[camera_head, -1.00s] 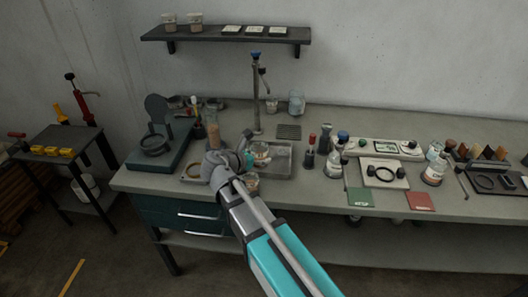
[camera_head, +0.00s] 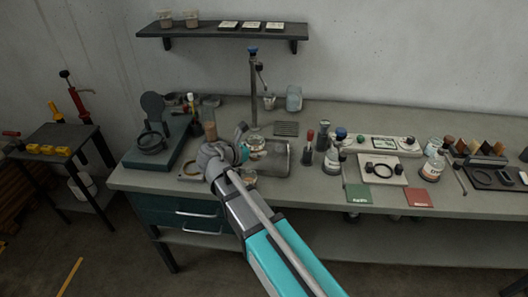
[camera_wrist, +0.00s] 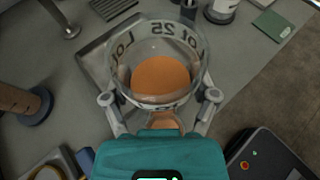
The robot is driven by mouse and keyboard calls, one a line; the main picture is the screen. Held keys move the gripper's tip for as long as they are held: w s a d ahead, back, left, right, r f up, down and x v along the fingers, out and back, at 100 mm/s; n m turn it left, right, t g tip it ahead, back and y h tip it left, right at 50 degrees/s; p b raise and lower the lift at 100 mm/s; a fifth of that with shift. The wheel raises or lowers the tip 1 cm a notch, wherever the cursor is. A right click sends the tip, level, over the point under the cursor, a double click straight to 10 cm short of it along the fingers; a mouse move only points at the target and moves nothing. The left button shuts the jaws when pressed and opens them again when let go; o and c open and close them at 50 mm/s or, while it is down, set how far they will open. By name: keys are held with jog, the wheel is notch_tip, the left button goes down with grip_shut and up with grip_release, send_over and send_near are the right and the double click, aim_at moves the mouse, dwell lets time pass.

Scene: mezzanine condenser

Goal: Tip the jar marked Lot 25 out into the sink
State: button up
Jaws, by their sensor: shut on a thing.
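The jar marked Lot 25 (camera_wrist: 160,62) is clear glass with dark lettering around its wall and an orange-brown mass inside. My gripper (camera_wrist: 160,100) is shut on it, with one finger on each side. In the head view the jar (camera_head: 254,147) is small and partly hidden by my gripper (camera_head: 243,152). It is held over or close to the left part of the grey sink (camera_head: 282,163). The sink's rim (camera_wrist: 92,48) shows behind the jar in the wrist view. How far the jar is tilted is hard to tell.
A tap (camera_head: 254,90) stands behind the sink. Another small jar (camera_head: 249,181) is below my gripper at the bench front. A brown cylinder (camera_head: 210,130) stands to the left. Dark-topped bottles (camera_head: 332,158) stand right of the sink. A slotted grey plate (camera_head: 287,128) lies behind.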

jog(key=w+a+r+m+g+h+p, duration=0.1)
jog(key=w+a+m+g, duration=0.1)
jog(key=w, duration=0.8)
jog(key=w+a+r+m+g+h+p, duration=0.2)
jog(key=w+a+m, duration=0.1)
jog(key=w, duration=0.8)
jog(key=shift+w+a+g+h, duration=0.2)
jog(key=shift+a+g+h, duration=0.1)
jog(key=shift+a, duration=0.35)
